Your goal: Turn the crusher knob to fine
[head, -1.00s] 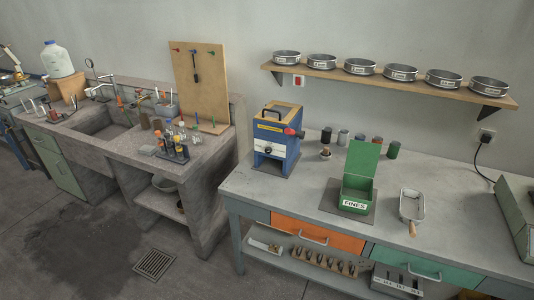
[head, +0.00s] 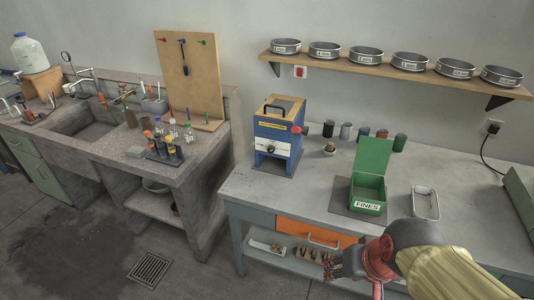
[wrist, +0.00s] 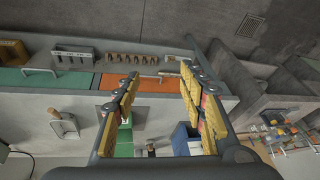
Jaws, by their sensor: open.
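The crusher (head: 277,135) is a blue box with a wooden top and black handle, on the bench left of centre. Its pale round knob (head: 271,149) is on the front face; its setting is too small to read. A red-ended part sticks out on its right. My gripper (head: 336,264) is low in front of the bench, right of the crusher and well apart from it. In the wrist view my gripper (wrist: 158,98) has its two padded fingers spread with nothing held. Part of the blue crusher (wrist: 184,140) shows beyond the right finger; the knob is not discernible there.
A green open box marked FINES (head: 367,193) stands right of the crusher, with a metal scoop (head: 425,203) beside it. Several small jars (head: 363,134) stand behind. A sieve shelf (head: 390,76) hangs above. The bench in front of the crusher is clear.

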